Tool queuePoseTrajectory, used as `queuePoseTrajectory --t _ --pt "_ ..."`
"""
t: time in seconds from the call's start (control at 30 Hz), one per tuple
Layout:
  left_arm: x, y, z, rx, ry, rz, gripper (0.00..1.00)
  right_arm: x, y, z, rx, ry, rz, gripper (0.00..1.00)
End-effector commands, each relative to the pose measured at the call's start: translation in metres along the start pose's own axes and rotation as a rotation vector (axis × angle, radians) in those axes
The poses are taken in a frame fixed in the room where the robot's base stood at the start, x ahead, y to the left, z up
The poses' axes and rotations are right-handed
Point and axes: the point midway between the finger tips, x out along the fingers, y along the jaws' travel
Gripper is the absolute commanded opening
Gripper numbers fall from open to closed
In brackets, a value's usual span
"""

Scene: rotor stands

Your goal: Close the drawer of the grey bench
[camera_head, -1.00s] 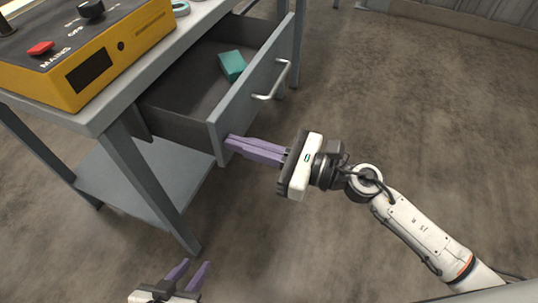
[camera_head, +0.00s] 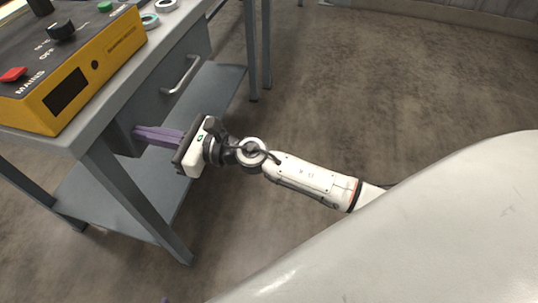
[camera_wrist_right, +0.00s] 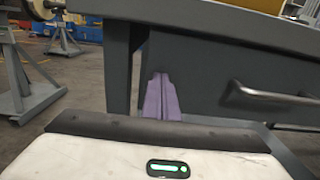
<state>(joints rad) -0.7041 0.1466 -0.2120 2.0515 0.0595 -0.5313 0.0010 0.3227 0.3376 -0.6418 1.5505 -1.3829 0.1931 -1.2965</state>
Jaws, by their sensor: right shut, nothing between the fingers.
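The grey bench (camera_head: 92,150) stands at the left in the head view. Its drawer front (camera_head: 195,62) with a bar handle (camera_head: 181,75) sits under the bench top, and the drawer's inside is hidden. It looks flush or nearly so; a small gap cannot be ruled out. My right gripper (camera_head: 140,132) is shut and empty, its purple fingertips at the near end of the drawer front. In the right wrist view the fingers (camera_wrist_right: 161,80) point at the front, left of the handle (camera_wrist_right: 270,94).
A yellow control box (camera_head: 85,75) with a red and a green button stands on the bench top, with rings (camera_head: 150,20) beside it. A lower shelf (camera_head: 215,85) runs under the bench. The floor (camera_head: 370,90) to the right is clear.

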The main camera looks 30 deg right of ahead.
Motion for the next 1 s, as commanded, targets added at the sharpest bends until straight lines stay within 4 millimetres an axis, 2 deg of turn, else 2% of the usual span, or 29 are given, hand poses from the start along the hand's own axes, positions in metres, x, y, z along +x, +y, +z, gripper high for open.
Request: queuePoseTrajectory --t 0.33,0.67,0.87,1.0 --pt "-0.001 0.001 -0.003 -0.001 0.007 0.001 0.31 0.006 0.001 0.005 -0.001 -0.010 -0.002 0.00" --pt "0.000 0.001 -0.003 -0.004 0.007 0.001 0.31 0.003 0.001 0.004 -0.002 -0.010 0.000 0.00" --pt "0.003 0.001 0.000 -0.005 0.006 0.001 0.31 -0.023 -0.001 0.002 -0.002 -0.007 0.011 0.00" --pt "0.004 0.001 0.003 -0.006 0.003 0.002 0.31 -0.056 -0.001 0.000 -0.002 -0.003 0.016 0.00"
